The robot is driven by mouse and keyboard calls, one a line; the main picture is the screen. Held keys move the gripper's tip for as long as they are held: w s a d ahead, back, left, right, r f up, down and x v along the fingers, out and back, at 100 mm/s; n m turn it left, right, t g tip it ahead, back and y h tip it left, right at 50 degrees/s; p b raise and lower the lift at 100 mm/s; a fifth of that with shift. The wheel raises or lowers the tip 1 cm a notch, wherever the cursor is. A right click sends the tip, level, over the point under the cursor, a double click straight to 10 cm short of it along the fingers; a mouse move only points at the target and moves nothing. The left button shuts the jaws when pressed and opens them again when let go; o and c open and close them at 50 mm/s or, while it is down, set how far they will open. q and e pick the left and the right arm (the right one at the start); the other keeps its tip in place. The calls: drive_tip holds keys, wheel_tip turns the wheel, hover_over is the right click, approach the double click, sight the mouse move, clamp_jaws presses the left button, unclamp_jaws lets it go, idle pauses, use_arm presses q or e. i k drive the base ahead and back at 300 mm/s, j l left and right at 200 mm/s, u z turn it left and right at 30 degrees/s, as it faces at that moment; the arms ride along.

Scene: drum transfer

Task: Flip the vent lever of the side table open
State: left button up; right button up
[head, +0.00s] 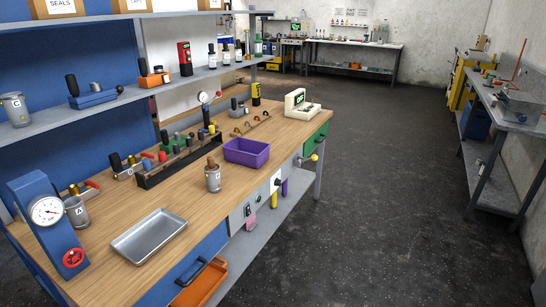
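Neither of my grippers is in view. A grey metal table (506,121) stands along the right wall and may be the side table. A grey metal box or basin (522,107) sits on it near the right edge of the picture. A thin orange bent rod (521,58) rises behind the box. I cannot tell whether this rod is the vent lever, nor whether any vent is open or shut.
A long wooden workbench (205,218) fills the left and middle, with a metal tray (149,236), a purple bin (246,153) and a blue gauge press (40,230). Dark floor (395,180) lies free between the bench and the right table. Another table (355,43) stands at the back.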

sight(314, 158)
drive_tip(key=z, duration=0.5)
drive_tip(key=i+l, duration=0.15)
drive_tip(key=i, duration=0.35)
drive_tip(key=i+l, duration=0.2)
drive_tip(key=i, duration=0.3)
drive_tip(key=i+l, duration=0.15)
drive_tip(key=i, duration=0.35)
drive_tip(key=i+l, duration=0.15)
drive_tip(key=i, duration=0.35)
drive_tip(key=i+l, duration=0.2)
drive_tip(key=i, duration=0.25)
